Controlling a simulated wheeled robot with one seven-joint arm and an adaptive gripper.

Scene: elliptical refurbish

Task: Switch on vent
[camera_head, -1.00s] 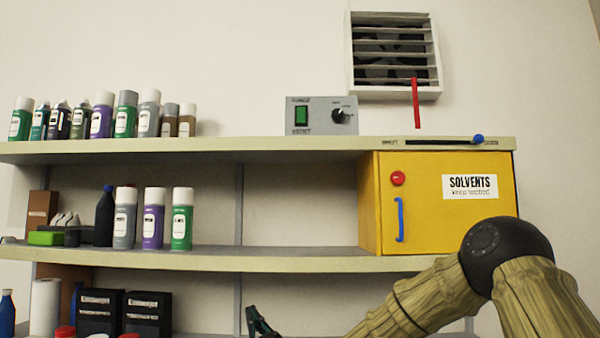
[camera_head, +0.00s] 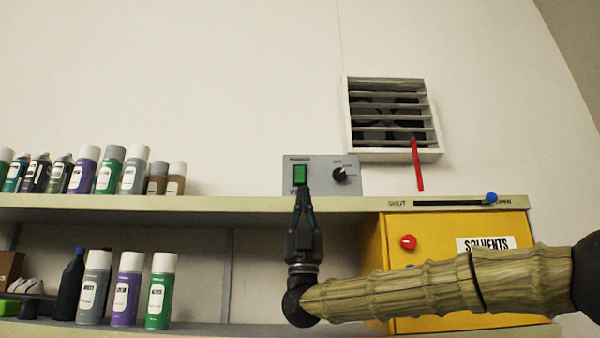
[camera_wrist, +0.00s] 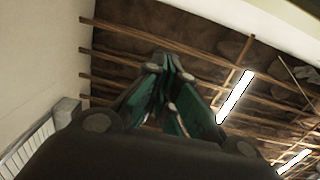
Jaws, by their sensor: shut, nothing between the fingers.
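The grey vent control box (camera_head: 322,174) stands on the top shelf, with a green rocker switch (camera_head: 300,174) at its left and a black knob (camera_head: 340,175) at its right. The louvred vent (camera_head: 392,117) is on the wall above right, with a red strip (camera_head: 417,165) hanging from it. My gripper (camera_head: 304,190) points up, shut and empty, its tips just below the green switch in the picture and hiding part of the box's label. I cannot tell whether the tips touch the box. The wrist view shows the shut fingers (camera_wrist: 166,75) against the ceiling.
A slider with a blue knob (camera_head: 491,198) on the shelf edge sits at the "open" end. Below it is a yellow solvents cabinet (camera_head: 370,240) with a red button (camera_head: 408,242), partly behind my arm. Spray cans (camera_head: 108,170) stand on the left of the top shelf (camera_head: 250,205).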

